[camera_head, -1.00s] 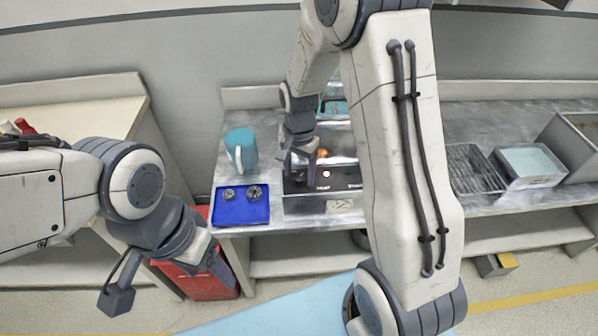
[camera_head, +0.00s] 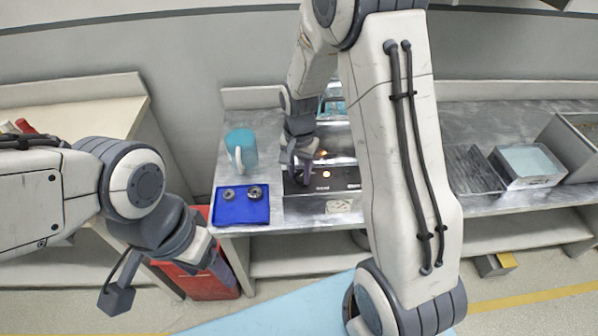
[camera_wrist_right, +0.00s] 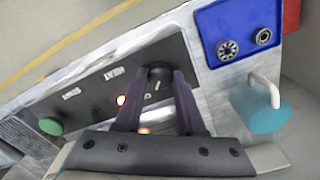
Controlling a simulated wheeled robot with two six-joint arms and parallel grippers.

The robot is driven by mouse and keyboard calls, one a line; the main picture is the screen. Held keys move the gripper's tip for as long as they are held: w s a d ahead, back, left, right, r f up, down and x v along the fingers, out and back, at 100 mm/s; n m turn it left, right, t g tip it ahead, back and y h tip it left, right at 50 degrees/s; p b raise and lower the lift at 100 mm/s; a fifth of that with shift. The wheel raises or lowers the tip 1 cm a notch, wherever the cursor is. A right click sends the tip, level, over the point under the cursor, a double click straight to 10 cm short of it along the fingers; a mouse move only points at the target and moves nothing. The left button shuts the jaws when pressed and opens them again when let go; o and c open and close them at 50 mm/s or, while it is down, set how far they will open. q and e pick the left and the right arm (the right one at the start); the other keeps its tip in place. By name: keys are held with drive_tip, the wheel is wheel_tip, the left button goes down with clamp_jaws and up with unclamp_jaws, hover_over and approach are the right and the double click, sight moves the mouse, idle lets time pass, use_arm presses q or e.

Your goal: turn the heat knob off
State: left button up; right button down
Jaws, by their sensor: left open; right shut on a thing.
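The heat knob (camera_wrist_right: 160,73) is dark and sits on the black front panel (camera_wrist_right: 95,87), beside the "HEAT" label. In the right wrist view my right gripper (camera_wrist_right: 158,88) is shut on it, one finger on each side. The fingers hide part of the knob and its marks, so I cannot tell its setting. A lamp (camera_wrist_right: 121,100) beside the knob is lit. In the head view my right gripper (camera_head: 298,172) is at the left part of the panel. My left gripper (camera_head: 222,262) is open and empty, in front of the bench and low.
A green knob (camera_wrist_right: 50,126) sits by a second label on the panel. A blue tray (camera_head: 226,216) with two small round parts and a teal mug (camera_head: 241,146) stand left of the panel. A red bin (camera_head: 205,285) is below.

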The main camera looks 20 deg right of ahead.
sight(300, 177)
drive_tip(key=n+p, duration=0.1)
drive_tip(key=n, duration=0.2)
drive_tip(key=shift+r, duration=0.1)
drive_tip(key=n, duration=0.4)
drive_tip(key=shift+p, duration=0.35)
drive_tip(key=n+p, duration=0.1)
drive_tip(key=n, duration=0.4)
drive_tip(key=shift+w+d+n, duration=0.1)
drive_tip(key=shift+n, duration=0.3)
drive_tip(key=c, duration=0.5)
unclamp_jaws()
wheel_tip(300, 177, up, 10)
drive_tip(key=shift+r+b, duration=0.2)
drive_tip(key=shift+b, duration=0.1)
